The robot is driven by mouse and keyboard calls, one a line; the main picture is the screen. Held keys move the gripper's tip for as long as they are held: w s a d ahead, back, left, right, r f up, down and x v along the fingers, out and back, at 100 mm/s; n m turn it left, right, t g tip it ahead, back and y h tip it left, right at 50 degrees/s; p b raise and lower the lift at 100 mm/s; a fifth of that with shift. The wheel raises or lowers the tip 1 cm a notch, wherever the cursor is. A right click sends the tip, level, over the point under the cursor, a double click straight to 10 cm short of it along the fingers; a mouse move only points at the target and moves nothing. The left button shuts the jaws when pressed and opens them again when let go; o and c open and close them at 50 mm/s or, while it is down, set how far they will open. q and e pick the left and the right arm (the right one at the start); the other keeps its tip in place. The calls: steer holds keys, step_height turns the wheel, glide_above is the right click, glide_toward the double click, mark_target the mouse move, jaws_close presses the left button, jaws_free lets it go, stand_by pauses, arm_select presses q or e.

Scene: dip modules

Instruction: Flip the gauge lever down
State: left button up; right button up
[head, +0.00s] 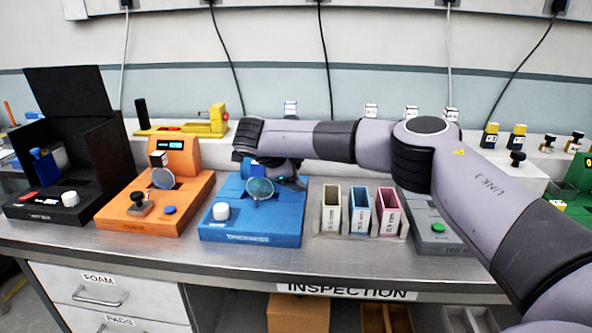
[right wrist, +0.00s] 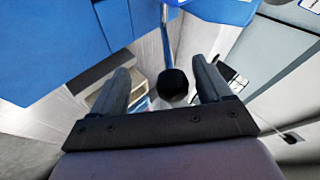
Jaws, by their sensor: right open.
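The blue thickness gauge (head: 283,220) stands on the bench, with a white knob (head: 221,211) and a round disc (head: 260,189) on top. My right gripper (head: 296,182) is over the back right of the gauge and covers part of it. In the right wrist view, a lever with a black ball end (right wrist: 173,85) and a thin rod lies between the spread fingers of my right gripper (right wrist: 160,72). The fingers are open, with a visible gap on each side of the ball. In the head view the lever is hidden by my gripper. My left gripper is not in view.
An orange module (head: 190,210) and a black module (head: 95,190) stand left of the gauge. Three small bins, cream (head: 330,212), blue (head: 360,212) and pink (head: 388,212), stand to its right. A grey module with a green button (head: 438,228) is under my right arm.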

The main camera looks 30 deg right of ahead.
steer(key=v, duration=0.7)
steer(key=shift+b, duration=0.45)
